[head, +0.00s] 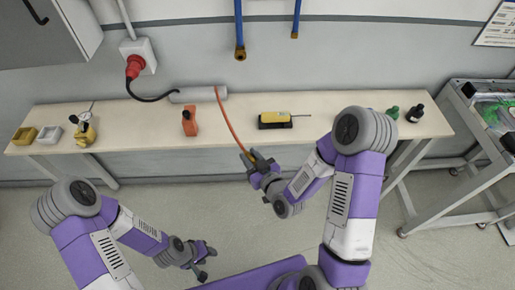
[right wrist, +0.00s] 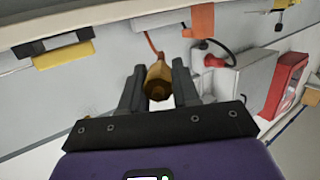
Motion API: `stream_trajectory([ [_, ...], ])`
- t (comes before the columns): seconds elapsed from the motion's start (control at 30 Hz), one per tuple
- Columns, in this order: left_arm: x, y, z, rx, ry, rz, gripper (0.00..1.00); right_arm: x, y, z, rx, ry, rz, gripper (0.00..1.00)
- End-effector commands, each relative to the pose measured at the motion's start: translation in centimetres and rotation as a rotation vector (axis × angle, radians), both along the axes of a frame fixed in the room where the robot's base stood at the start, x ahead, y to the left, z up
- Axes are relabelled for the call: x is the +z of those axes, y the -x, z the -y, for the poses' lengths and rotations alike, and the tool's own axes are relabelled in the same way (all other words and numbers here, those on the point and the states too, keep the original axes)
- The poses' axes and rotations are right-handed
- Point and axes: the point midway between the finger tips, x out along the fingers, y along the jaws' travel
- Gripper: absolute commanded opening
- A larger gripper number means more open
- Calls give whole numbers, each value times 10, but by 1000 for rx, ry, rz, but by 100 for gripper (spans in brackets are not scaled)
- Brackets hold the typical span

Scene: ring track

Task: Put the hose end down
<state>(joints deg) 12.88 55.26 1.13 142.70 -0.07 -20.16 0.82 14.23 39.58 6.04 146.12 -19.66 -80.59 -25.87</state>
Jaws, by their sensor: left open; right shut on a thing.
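The orange hose (head: 229,122) runs from a grey cylinder (head: 198,94) on the bench to my right gripper (head: 252,158). My right gripper is shut on the brass-coloured hose end (right wrist: 158,80), which shows between its two fingers in the right wrist view. In the head view this gripper is at the front edge of the bench (head: 150,135), and its fingers partly hide the hose end. I cannot tell its height above the bench. My left gripper (head: 207,263) is open and empty, low in front of the bench, away from the hose.
Small green and black bottles (head: 414,113) stand at the right. A metal cart (head: 480,150) is beside the bench.

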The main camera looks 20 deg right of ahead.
Motion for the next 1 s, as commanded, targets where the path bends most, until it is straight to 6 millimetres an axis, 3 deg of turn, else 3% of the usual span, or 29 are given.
stream_trajectory([
  [0.2,0,0,0,0,0,0,43,27,14,-46,270,4,6,0],
  [0.5,0,0,0,0,0,0,43,43,24,-79,463,0,2,0],
  [0.67,0,0,0,0,0,0,43,40,21,-85,510,-1,1,0],
  [1.0,0,0,0,0,0,0,43,13,0,-100,717,0,2,0],
])
